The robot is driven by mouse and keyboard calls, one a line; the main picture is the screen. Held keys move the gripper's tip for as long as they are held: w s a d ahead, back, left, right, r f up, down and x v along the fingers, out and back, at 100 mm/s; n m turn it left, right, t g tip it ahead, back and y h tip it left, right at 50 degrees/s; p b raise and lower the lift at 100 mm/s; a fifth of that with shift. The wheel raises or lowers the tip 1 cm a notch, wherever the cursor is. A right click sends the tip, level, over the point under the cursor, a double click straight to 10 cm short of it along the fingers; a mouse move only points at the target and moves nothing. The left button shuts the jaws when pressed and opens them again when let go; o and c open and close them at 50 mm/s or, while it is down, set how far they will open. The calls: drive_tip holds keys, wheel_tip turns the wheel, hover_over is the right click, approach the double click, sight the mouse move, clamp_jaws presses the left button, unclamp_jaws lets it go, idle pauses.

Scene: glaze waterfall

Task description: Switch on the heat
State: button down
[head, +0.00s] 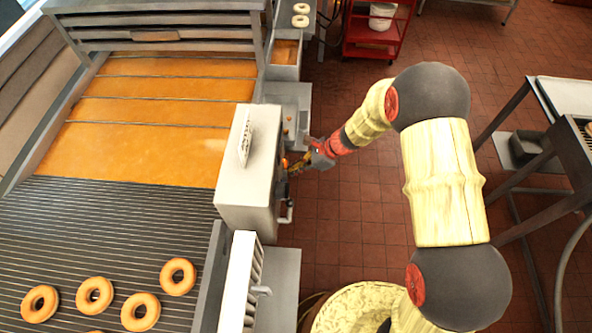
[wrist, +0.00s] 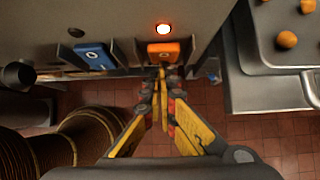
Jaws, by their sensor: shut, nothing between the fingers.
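A grey control box (head: 240,195) stands at the right side of the fryer, and my gripper (head: 290,166) is at its right face. In the wrist view, that face carries an orange rocker switch (wrist: 163,50) with a glowing orange-red lamp (wrist: 163,29) above it. To its left is a blue rocker switch (wrist: 92,57) with an unlit dark lamp (wrist: 76,33) above. My gripper also shows in the wrist view (wrist: 161,72), shut and empty, its tips just below the orange switch. I cannot tell whether they touch it. No label shows which switch is for heat.
Several doughnuts (head: 95,294) lie on the fryer's wire rack (head: 70,235), with orange oil (head: 145,150) behind. A dark knob (wrist: 18,76) sticks out left of the blue switch. A metal tray (wrist: 265,85) is at right. Open tiled floor (head: 345,220) lies right of the box.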

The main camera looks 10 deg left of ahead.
drive_tip(key=shift+r+p, duration=0.3)
drive_tip(key=shift+r, duration=0.35)
drive_tip(key=d+r, duration=0.5)
drive_tip(key=d, duration=0.7)
drive_tip(key=shift+w+r, duration=0.3)
drive_tip(key=shift+w, duration=0.05)
drive_tip(key=shift+s+f, duration=0.1)
